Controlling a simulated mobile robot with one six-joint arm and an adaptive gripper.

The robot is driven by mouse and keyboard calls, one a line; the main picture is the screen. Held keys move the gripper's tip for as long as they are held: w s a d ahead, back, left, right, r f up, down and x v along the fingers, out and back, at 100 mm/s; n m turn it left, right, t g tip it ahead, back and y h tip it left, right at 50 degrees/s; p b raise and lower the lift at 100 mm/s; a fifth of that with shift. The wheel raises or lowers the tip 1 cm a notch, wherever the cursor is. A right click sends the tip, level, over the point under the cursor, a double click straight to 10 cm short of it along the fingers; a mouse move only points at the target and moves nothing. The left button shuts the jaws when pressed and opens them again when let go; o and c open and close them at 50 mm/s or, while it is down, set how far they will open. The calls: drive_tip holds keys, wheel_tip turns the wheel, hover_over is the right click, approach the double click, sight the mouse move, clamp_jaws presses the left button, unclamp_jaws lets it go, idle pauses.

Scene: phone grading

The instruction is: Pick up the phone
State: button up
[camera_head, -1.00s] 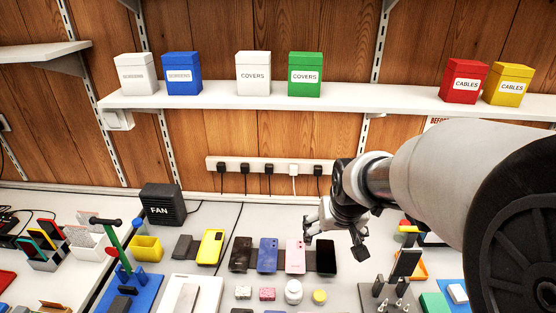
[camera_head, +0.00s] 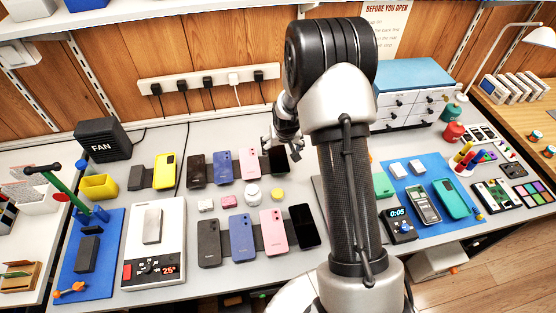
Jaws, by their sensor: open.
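Several phones lie in two rows on the grey bench. The back row holds a dark brown phone (camera_head: 196,171), a blue one (camera_head: 223,167), a pink one (camera_head: 249,164) and a black one (camera_head: 279,162). The front row holds a dark grey phone (camera_head: 209,243), a blue one (camera_head: 240,239), a pink one (camera_head: 273,231) and a black one (camera_head: 304,226). A yellow phone (camera_head: 164,171) lies farther left. Which phone is meant cannot be told. My gripper (camera_head: 281,150) is open and empty, above the right end of the back row, partly covering the black phone.
A white scale (camera_head: 172,275) with a pale block on it stands at the left. Small pots and blocks lie between the rows. A blue mat (camera_head: 428,222) with devices is at the right, a drawer unit (camera_head: 412,104) behind it. My arm hides the bench right of the rows.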

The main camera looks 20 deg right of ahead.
sight(278, 157)
drive_tip(key=x, duration=0.4)
drive_tip(key=shift+b, duration=0.4)
drive_tip(key=b+x, duration=0.1)
drive_tip(key=x, duration=0.1)
drive_tip(key=b+x, duration=0.1)
drive_tip(key=x, duration=0.2)
drive_tip(key=shift+w+a+f, duration=0.1)
drive_tip(key=shift+a, duration=0.15)
drive_tip(key=c, duration=1.2)
drive_tip(key=shift+c, duration=0.3)
